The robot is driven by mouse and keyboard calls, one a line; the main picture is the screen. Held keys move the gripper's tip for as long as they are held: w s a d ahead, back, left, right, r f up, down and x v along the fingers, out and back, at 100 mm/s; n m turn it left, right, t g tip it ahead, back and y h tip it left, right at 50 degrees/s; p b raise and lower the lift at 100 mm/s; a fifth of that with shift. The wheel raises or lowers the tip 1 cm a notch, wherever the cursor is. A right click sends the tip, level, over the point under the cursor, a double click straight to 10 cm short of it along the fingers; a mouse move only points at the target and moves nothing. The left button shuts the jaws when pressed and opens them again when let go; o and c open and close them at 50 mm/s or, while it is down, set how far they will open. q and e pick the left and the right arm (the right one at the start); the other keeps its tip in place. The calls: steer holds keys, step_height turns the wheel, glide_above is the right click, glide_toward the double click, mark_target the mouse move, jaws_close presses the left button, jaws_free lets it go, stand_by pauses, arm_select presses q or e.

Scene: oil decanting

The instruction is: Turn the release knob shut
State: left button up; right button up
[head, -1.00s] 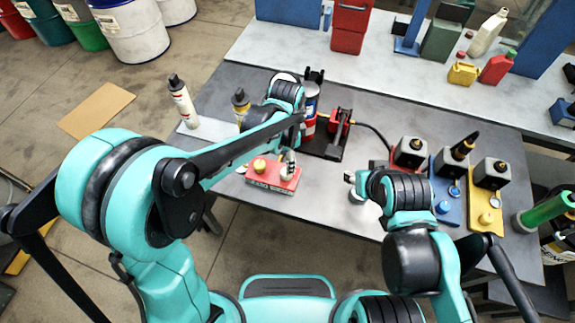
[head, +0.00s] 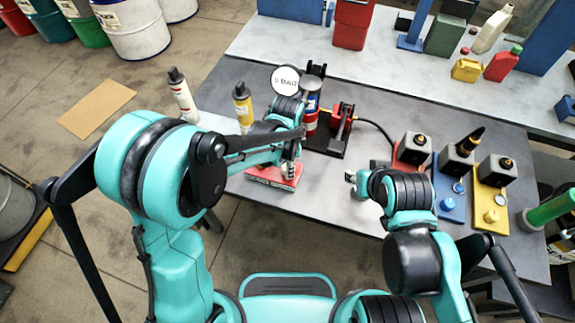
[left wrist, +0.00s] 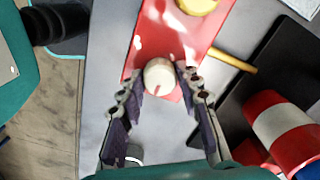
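A cream knob (left wrist: 160,76) with a red mark on its face sits on a red block in the left wrist view. The red block (left wrist: 208,42) also shows at the table's front in the head view (head: 262,178), partly behind my left arm. My left gripper (left wrist: 160,74) is open, with its fingertips on both sides of the knob and close to it. I cannot tell whether they touch it. My right gripper (head: 353,178) hangs over the table right of the block. Its opening is too small to tell.
A yellow button (left wrist: 192,4) is on the same block. A gauge (head: 285,80) reading 0 BAR stands behind my left arm. A red-and-white banded cylinder (left wrist: 280,125) stands right of the block. Red, blue and yellow trays (head: 490,200) are at the right.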

arm_select(q)
steer(key=shift+n, duration=0.3)
steer(key=n, duration=0.3)
steer(key=shift+n+b, duration=0.3)
steer(key=shift+b, duration=0.05)
steer(key=n, duration=0.4)
steer(key=shift+n, duration=0.3)
steer(key=n+b, duration=0.1)
steer(key=n, duration=0.3)
steer(key=shift+n, duration=2.5)
steer(key=o, duration=1.1)
steer(key=shift+o, duration=0.2)
steer(key=shift+r, duration=0.15)
